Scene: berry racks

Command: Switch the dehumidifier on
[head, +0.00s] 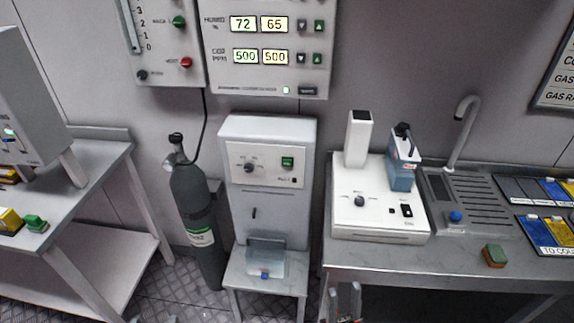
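The dehumidifier, as I take it, is the tall pale grey unit (267,200) at the middle against the wall. Its white front panel (265,165) has a dark knob (249,167) at the left, a green switch (287,162) at the right and a small dark control below the switch. A clear container (266,262) sits low at its front. Only unclear bits of my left gripper may show at the bottom edge.
A grey gas cylinder (196,215) stands left of the unit. A wall panel (267,45) above reads humidity 72 and 65. The right bench (400,262) carries a white device (380,210) and a sink. A left table (75,190) stands apart. Floor shows between.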

